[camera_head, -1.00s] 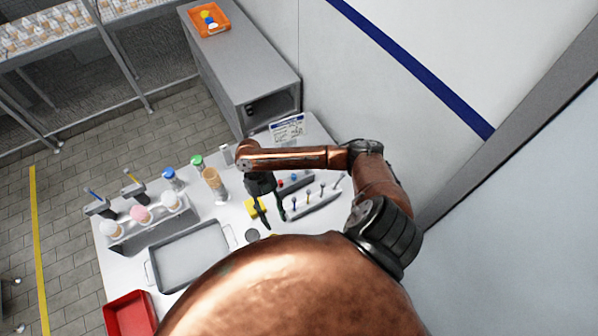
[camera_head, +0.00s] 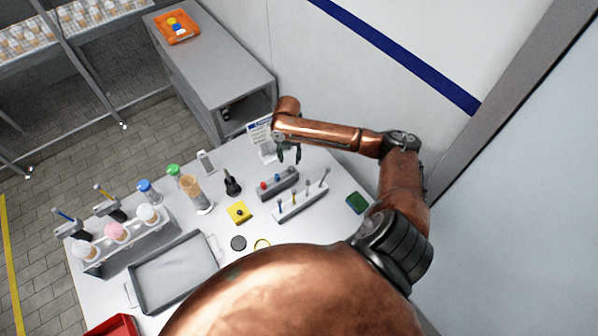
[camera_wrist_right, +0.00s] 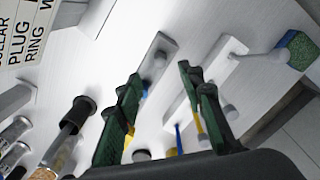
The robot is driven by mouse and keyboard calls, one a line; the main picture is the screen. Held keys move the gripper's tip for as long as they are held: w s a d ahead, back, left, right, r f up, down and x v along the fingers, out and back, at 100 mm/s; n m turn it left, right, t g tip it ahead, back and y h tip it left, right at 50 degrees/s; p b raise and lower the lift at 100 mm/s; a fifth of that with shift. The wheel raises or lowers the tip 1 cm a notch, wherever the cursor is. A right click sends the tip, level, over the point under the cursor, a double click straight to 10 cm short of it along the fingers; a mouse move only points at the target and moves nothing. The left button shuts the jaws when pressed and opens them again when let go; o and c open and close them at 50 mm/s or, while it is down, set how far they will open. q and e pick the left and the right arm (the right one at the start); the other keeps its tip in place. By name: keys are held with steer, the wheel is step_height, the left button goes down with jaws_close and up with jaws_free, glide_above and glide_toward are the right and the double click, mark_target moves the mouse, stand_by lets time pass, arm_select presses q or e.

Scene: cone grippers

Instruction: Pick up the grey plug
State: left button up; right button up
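A grey rack (camera_head: 279,187) on the white table holds a row of small plugs. A red plug (camera_head: 263,185) and a blue plug (camera_head: 277,178) show in the head view. In the right wrist view, a grey plug (camera_wrist_right: 160,58) stands at the far end of the rack (camera_wrist_right: 163,44), and the blue one is partly behind a finger. My right gripper (camera_head: 288,156) is above the table, near the far end of the rack. My left gripper is not in view.
A white rack (camera_head: 302,203) with thin upright tools stands beside the plug rack. A label sign (camera_head: 259,133) stands behind the gripper. A green sponge (camera_head: 357,202) lies right.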

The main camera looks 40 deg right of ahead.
mark_target(290, 167)
step_height(290, 167, down, 7)
steer(key=shift+d+f+p, duration=0.1)
steer(key=shift+f+p, duration=0.05)
steer(key=shift+p, duration=0.5)
steer(key=shift+c, duration=0.6)
jaws_close()
